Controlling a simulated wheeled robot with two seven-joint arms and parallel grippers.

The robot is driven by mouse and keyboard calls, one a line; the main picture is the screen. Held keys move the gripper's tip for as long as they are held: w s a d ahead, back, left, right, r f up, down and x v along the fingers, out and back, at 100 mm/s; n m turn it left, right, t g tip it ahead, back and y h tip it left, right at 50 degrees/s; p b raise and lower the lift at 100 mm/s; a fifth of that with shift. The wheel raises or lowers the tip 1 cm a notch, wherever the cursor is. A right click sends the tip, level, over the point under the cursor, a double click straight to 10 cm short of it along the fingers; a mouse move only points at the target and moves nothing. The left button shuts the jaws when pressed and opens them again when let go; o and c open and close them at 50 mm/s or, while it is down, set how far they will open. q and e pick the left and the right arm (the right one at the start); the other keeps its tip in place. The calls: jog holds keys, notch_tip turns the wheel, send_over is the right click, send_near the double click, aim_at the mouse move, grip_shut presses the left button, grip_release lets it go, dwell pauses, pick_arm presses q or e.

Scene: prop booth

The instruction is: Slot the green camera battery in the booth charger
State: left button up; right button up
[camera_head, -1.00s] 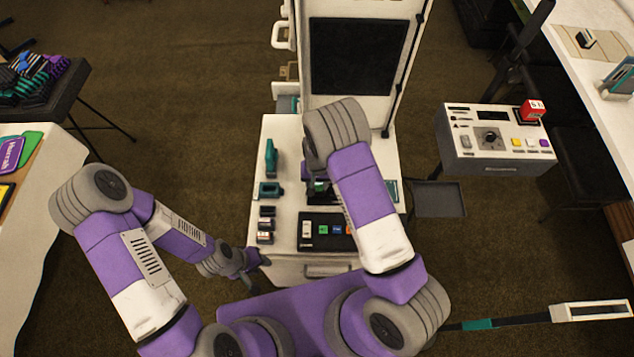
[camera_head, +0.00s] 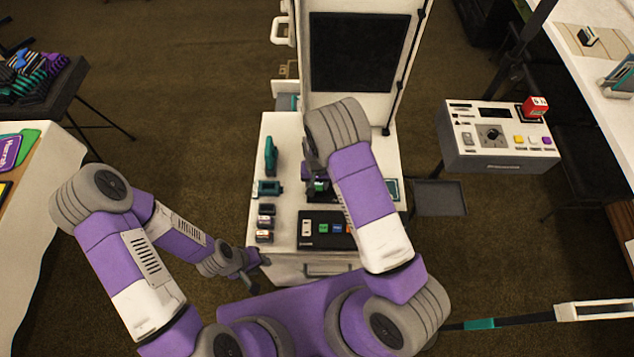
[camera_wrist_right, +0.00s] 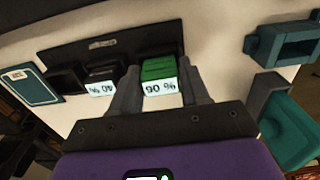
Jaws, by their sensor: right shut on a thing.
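The green camera battery (camera_wrist_right: 160,72), labelled "90 %", is between the fingers of my right gripper (camera_wrist_right: 160,92) in the right wrist view. The gripper is shut on it. The battery is at the black charger (camera_wrist_right: 105,50), in line with its bays; I cannot tell how deep it sits. A dark battery labelled "40 %" (camera_wrist_right: 101,80) is in the bay beside it, and a further bay (camera_wrist_right: 68,80) looks empty. In the head view my right arm hides much of the charger. My left gripper (camera_head: 257,272) is open and empty at the cart's front left corner.
A control box (camera_head: 480,160) stands to the right. The cart's front left top is partly bare.

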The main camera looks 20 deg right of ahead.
jog(key=shift+f, duration=0.1)
dwell(0.4)
jog(key=shift+f+b, duration=0.35)
jog(key=o, duration=1.1)
jog(key=shift+o, duration=0.2)
jog(key=shift+r, duration=0.1)
jog(key=shift+r+p, duration=2.45)
jog(key=shift+r, duration=1.05)
jog(key=shift+s+f, duration=0.1)
